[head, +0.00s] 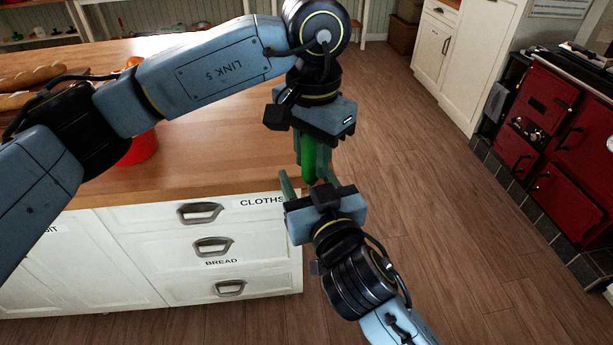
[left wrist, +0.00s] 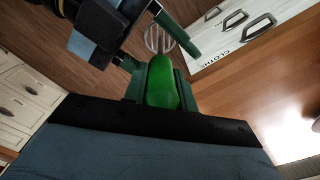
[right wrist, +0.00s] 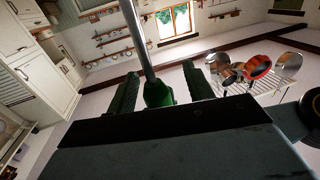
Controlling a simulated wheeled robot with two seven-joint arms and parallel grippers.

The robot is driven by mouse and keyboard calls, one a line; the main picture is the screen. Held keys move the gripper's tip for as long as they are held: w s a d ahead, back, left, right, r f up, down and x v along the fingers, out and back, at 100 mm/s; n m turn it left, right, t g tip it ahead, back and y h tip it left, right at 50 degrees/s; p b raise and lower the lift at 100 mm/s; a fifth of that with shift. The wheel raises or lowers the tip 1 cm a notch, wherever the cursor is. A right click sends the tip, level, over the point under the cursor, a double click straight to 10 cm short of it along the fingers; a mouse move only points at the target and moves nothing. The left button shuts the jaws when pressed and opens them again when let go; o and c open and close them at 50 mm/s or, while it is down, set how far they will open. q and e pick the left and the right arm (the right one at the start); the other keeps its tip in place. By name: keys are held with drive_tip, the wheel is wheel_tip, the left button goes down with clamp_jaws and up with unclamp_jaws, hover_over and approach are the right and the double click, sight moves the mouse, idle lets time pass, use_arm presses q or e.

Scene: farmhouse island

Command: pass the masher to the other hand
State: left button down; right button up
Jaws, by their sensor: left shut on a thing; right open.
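The masher has a green handle (head: 309,160) that hangs below my left gripper (head: 311,150), which is shut on it beyond the island's corner. The left wrist view shows the handle (left wrist: 162,85) between the left fingers and the wire head (left wrist: 158,40) farther out. My right gripper (head: 304,183) is open just below the left one, with its fingers spread around the masher. In the right wrist view the lower green end (right wrist: 157,94) and the metal shaft (right wrist: 140,45) lie between the right fingers, with gaps at both sides. In the head view the wire head is hidden.
The wooden island top (head: 215,165) and its white drawers (head: 130,225) are left of the grippers. A red pot (head: 140,150) and bread loaves (head: 35,77) stand on it, partly behind my left arm. A red stove (head: 550,130) is at the right, with open floor between.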

drive_tip(key=shift+a, duration=0.1)
drive_tip(key=c, duration=1.1)
use_arm(q)
drive_tip(key=c, duration=1.1)
unclamp_jaws()
drive_tip(key=shift+o, duration=0.2)
drive_tip(key=shift+r, duration=0.1)
